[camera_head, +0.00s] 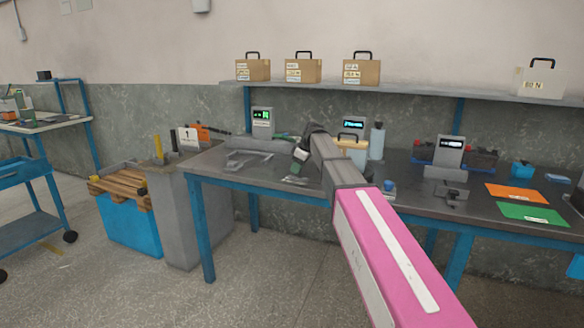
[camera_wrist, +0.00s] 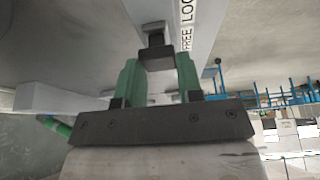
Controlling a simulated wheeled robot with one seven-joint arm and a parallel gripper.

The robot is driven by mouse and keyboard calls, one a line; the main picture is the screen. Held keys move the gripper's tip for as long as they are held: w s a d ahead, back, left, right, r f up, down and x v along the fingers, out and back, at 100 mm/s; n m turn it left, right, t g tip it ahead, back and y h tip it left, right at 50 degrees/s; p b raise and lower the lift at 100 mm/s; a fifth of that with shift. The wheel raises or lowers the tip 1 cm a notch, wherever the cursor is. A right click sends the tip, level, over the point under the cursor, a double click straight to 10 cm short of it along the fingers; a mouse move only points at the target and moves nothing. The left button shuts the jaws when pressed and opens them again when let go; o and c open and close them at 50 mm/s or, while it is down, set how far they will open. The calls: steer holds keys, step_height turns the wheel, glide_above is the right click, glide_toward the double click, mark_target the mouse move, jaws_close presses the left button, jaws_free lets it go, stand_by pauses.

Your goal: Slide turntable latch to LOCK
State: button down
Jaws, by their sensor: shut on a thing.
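In the wrist view my gripper (camera_wrist: 158,75) has its two green fingers on either side of a small black latch block (camera_wrist: 156,56), shut on it. The latch sits on a pale grey rail. A white label (camera_wrist: 186,28) beside it reads FREE and then LOC, cut off by the picture's top edge. The latch is near the FREE end of the label. In the head view my gripper (camera_head: 298,166) is low over the left part of the bench, and the latch cannot be made out there. The turntable as a whole is not clear.
The bench (camera_head: 225,176) carries a grey device with a lit display (camera_head: 262,122) behind the gripper. Orange (camera_head: 516,193) and green (camera_head: 532,214) sheets lie at the right.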

steer(key=shift+s+d, duration=0.25)
steer(key=shift+d, duration=0.35)
steer(key=shift+s+d, duration=0.2)
steer(key=shift+d, duration=0.4)
steer(key=c, duration=0.8)
jaws_free()
steer(key=shift+o, duration=0.2)
steer(key=shift+r, duration=0.1)
steer(key=v, duration=1)
steer(key=shift+d+r, duration=0.2)
steer(key=shift+r, duration=0.1)
steer(key=shift+s, duration=0.15)
